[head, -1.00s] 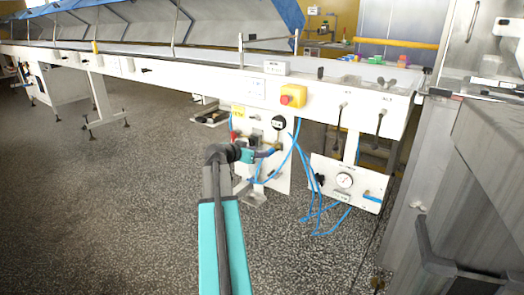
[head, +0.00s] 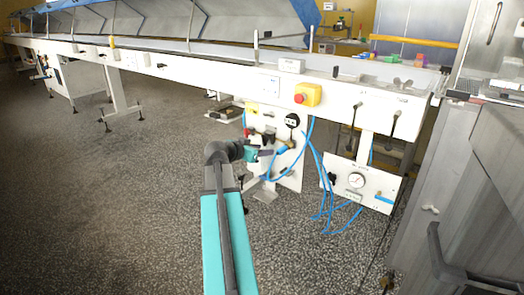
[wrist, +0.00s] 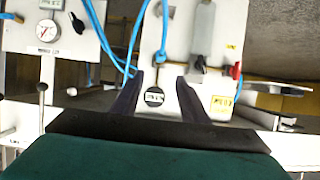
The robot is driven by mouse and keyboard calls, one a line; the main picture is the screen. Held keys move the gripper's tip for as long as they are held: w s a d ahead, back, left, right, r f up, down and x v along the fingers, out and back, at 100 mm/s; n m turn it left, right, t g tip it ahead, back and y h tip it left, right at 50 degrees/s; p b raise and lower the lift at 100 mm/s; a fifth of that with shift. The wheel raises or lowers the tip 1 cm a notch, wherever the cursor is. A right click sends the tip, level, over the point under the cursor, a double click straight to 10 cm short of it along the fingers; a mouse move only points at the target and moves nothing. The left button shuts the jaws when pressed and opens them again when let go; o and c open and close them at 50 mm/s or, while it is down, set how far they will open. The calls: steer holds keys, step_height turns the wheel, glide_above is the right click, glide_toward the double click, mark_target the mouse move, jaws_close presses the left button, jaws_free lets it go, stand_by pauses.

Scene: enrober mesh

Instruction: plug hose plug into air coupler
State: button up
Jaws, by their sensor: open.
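My gripper (head: 267,154) is open in front of the white upright panel (head: 292,176) under the conveyor. In the wrist view, its dark fingers (wrist: 160,98) stand apart, with the panel's round black label (wrist: 154,97) showing between them. I see nothing held. Blue hoses (head: 308,150) hang at the panel; in the wrist view one hose (wrist: 164,32) runs down the panel and others (wrist: 100,35) run left of it. A blue fitting (head: 284,148) shows just beyond the gripper in the head view. I cannot tell which end is the hose plug or the air coupler.
A gauge box (head: 362,187) with more blue hoses hangs at the right. A yellow box with a red button (head: 307,95) sits on the conveyor's side rail. A grey metal machine (head: 480,180) stands at the right. The speckled floor (head: 110,210) at left is clear.

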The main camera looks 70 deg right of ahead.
jaws_close()
step_height(320, 180, down, 7)
steer(key=d+n+g+h+b, duration=0.1)
steer(key=n+h+b, duration=0.3)
steer(key=n, duration=1.2)
steer(key=b, duration=0.4)
steer(key=shift+s+d+n, duration=0.3)
steer(key=shift+d, duration=0.1)
steer(key=shift+d, duration=0.1)
